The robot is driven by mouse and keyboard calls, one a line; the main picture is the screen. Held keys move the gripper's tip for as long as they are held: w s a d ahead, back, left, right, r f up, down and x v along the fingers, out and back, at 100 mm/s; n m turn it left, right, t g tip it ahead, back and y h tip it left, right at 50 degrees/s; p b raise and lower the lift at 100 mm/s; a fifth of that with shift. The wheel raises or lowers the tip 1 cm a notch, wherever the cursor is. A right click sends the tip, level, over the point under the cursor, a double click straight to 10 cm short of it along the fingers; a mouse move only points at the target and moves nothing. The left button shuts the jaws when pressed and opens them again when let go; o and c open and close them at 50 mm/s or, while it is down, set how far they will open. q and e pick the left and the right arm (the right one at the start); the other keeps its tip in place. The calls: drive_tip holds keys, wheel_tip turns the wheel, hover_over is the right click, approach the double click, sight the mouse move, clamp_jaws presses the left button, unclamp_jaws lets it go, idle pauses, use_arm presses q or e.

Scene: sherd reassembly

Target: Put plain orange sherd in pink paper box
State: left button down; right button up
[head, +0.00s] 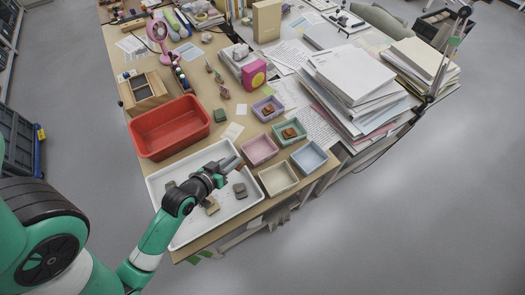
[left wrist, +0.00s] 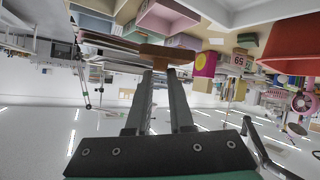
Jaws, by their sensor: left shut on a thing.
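My left gripper (head: 234,164) is shut on an orange-brown sherd (left wrist: 166,53), which spans its fingertips in the left wrist view. In the head view the gripper is over the right part of the white tray (head: 165,226), beside the pink paper box; only a little of the sherd shows at the fingertips. The pink paper box (head: 260,158) looks empty and stands just right of the gripper. A pink box wall also shows beyond the sherd in the left wrist view (left wrist: 160,24). My right gripper is in neither view.
A grey sherd (head: 240,190) and a tan sherd (head: 211,206) lie in the white tray. The purple box (head: 277,116) and green box (head: 296,140) each hold an orange-brown sherd. The cream box (head: 278,180) and blue box (head: 309,158) look empty. A red bin (head: 170,140) stands behind the tray.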

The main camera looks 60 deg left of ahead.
use_arm(q)
drive_tip(key=shift+w+a, duration=0.15)
drive_tip(key=shift+w, duration=0.15)
drive_tip(key=b+x, duration=0.2)
drive_tip(key=x, duration=0.3)
drive_tip(key=f+b+x, duration=0.1)
drive_tip(key=b+x, duration=0.1)
drive_tip(key=x, duration=0.3)
drive_tip(key=s+b+x, duration=0.1)
drive_tip(key=b+x, duration=0.1)
drive_tip(key=x, duration=0.3)
drive_tip(key=shift+w+a+f, duration=0.2)
drive_tip(key=shift+w+f, duration=0.1)
drive_tip(key=shift+f, duration=0.2)
drive_tip(key=shift+w+a, duration=0.1)
drive_tip(key=shift+w, duration=0.05)
drive_tip(key=shift+w+a+f+b, duration=0.1)
drive_tip(key=shift+f+b, duration=0.5)
drive_tip(key=shift+f, duration=0.4)
drive_tip(key=shift+w+f+b, duration=0.1)
drive_tip(key=shift+f+b, duration=0.5)
drive_tip(key=shift+f, duration=0.35)
drive_tip(key=c, duration=0.8)
unclamp_jaws()
